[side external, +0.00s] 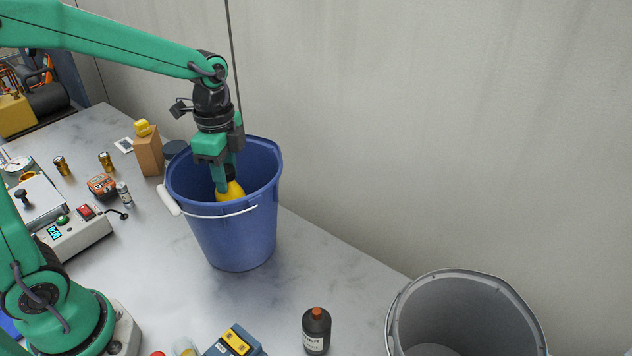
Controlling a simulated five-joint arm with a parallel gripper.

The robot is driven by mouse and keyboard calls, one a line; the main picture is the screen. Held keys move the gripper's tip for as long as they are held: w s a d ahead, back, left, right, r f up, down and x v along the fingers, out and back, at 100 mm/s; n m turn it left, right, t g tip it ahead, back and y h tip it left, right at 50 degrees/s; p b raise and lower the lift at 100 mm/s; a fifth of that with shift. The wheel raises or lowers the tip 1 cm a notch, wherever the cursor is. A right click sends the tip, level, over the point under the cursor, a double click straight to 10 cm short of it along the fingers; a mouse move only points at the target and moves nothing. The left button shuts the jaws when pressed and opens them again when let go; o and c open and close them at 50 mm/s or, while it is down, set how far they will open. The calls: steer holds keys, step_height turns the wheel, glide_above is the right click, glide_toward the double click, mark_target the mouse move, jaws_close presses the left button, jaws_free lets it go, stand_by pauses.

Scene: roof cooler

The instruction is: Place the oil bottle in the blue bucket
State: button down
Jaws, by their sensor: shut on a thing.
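The blue bucket (238,235) stands upright on the table near the back wall, its white-gripped handle hanging down at the front left. My gripper (226,176) points down into the bucket's mouth. It is shut on a yellow bottle with a dark top, which I take as the oil bottle (230,191). The bottle's upper part shows inside the bucket, below the rim. Its lower part is hidden by the bucket wall, so I cannot tell whether it touches the bottom.
A grey bucket (398,318) stands at the lower right. A dark bottle with an orange cap (316,332) is left of it. A cardboard box (149,155) stands just behind and left of the blue bucket. A scale-like device (75,235) and small items lie left.

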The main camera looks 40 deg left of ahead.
steer(key=shift+f, duration=0.7)
steer(key=c, duration=1)
jaws_free()
step_height(320, 180, up, 12)
steer(key=shift+r, duration=0.2)
steer(key=shift+s, duration=0.1)
